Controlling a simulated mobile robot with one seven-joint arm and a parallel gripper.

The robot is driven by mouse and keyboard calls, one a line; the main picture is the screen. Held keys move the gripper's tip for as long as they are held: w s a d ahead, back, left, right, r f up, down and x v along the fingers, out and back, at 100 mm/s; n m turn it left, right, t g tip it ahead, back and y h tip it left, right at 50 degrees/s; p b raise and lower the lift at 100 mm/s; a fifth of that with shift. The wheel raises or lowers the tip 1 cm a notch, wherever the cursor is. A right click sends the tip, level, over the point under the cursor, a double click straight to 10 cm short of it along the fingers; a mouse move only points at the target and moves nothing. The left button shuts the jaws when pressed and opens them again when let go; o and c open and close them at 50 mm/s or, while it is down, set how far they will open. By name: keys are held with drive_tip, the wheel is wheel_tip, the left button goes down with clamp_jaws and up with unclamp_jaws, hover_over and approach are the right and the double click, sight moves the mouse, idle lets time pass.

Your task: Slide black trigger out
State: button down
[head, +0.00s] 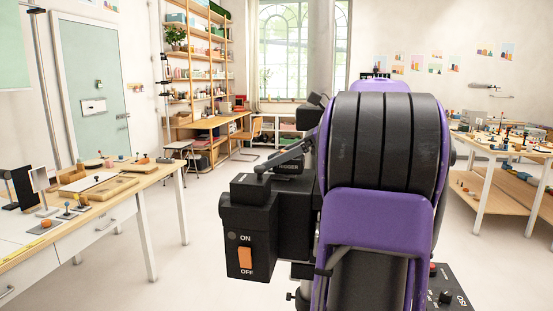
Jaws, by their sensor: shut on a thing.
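I cannot make out my gripper's fingertips in the head view. A large purple and black body (375,225) fills the middle and hides what is behind it. I cannot tell whether it is part of my arm. A black box (252,225) with an orange ON/OFF switch (245,257) adjoins its left side. A dark angled lever-like piece (287,156) is above the box, near the purple body.
A wooden table (150,183) with small knobbed props stands at the left. Another prop table (487,151) stands at the right. A desk (212,122) and tall shelves (205,70) are at the back. Open floor (180,265) lies between the left table and the black box.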

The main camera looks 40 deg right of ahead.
drive_tip(key=shift+s+d+p, duration=0.65)
drive_tip(key=shift+s+d, duration=0.15)
drive_tip(key=shift+s, duration=0.15)
idle(0.8)
drive_tip(key=shift+r, duration=0.1)
idle(0.3)
drive_tip(key=shift+r+p, duration=1.05)
drive_tip(key=shift+r, duration=0.15)
drive_tip(key=shift+s+d+r, duration=0.15)
drive_tip(key=shift+r, duration=1.05)
drive_tip(key=shift+s+f, duration=0.1)
